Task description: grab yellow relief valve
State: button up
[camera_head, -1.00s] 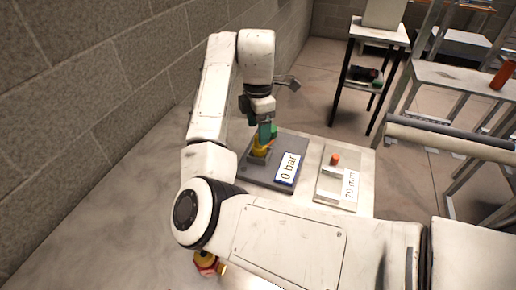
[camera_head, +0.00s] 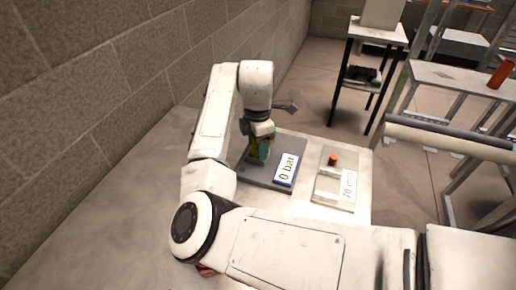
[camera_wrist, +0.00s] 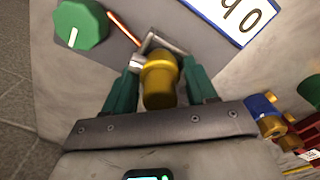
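The yellow relief valve (camera_wrist: 160,82) stands between the two green fingers of my gripper (camera_wrist: 160,85) in the wrist view, next to a small grey metal bracket on the grey panel. The fingers are open around it, with a narrow gap on the left side. In the head view my gripper (camera_head: 261,150) is low over the dark grey panel (camera_head: 270,177), and its fingers mostly hide the valve.
The panel carries a "0 bar" label (camera_head: 286,169) and a green knob (camera_wrist: 81,25). Beside it lies a light plate (camera_head: 330,186) with an orange-red piece (camera_head: 333,159). Blue, brass and red fittings (camera_wrist: 266,115) show right of my gripper. A block wall (camera_head: 90,90) stands left.

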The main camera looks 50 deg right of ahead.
jog(key=c, duration=1)
jog(key=shift+o, duration=0.2)
jog(key=shift+r, duration=0.15)
